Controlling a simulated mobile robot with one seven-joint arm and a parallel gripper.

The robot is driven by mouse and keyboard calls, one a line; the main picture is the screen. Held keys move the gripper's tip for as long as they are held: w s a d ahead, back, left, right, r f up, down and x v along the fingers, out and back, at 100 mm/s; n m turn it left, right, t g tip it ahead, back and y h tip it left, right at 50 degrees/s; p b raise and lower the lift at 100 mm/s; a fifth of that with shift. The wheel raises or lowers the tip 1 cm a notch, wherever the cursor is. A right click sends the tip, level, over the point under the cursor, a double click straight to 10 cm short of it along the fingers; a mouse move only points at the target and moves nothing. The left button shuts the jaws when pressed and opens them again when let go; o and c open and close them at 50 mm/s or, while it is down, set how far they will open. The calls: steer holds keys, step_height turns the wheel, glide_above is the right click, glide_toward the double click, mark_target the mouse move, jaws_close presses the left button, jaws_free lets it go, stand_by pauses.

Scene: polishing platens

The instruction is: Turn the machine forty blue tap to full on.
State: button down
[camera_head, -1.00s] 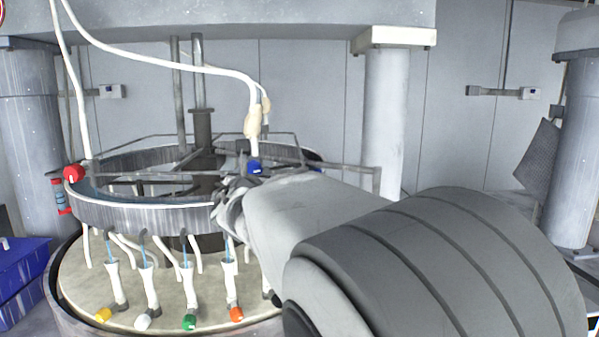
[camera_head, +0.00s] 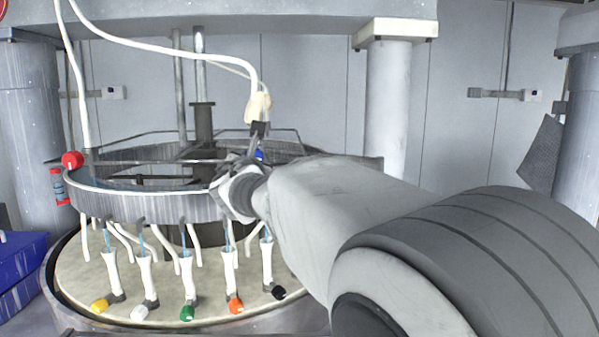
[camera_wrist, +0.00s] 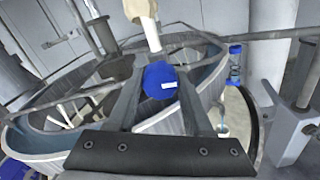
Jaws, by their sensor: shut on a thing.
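The blue tap (camera_wrist: 160,78) is a round blue knob with a short white mark. It sits at the foot of a white hose fitting by the ring rim. In the wrist view the mark lies right of the knob's middle, roughly level. My gripper (camera_wrist: 161,86) has one dark finger on each side of the knob and is shut on it. In the head view only a small part of the blue tap (camera_head: 260,154) shows behind my gripper (camera_head: 256,143). No machine number is readable.
A red tap (camera_head: 72,160) sits at the ring's left. The metal ring (camera_head: 130,207) stands above a round platen (camera_head: 80,270). Yellow (camera_head: 100,305), white (camera_head: 139,313), green (camera_head: 188,312), orange (camera_head: 236,306) and black (camera_head: 278,292) caps are below. A blue crate (camera_head: 22,270) stands at left.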

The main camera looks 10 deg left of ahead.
steer(key=m+b, duration=0.4)
steer(key=b, duration=0.1)
steer(key=shift+f+m, duration=0.25)
steer(key=shift+m, duration=0.15)
steer(key=m+b, duration=0.3)
steer(key=shift+m, duration=0.3)
steer(key=m+b, duration=0.4)
steer(key=shift+a+r, duration=0.1)
steer(key=shift+r+m+b, duration=0.2)
steer(key=shift+m+b, duration=1)
steer(key=shift+m, duration=0.9)
steer(key=shift+c, duration=1.5)
jaws_free()
steer(key=shift+s, duration=0.1)
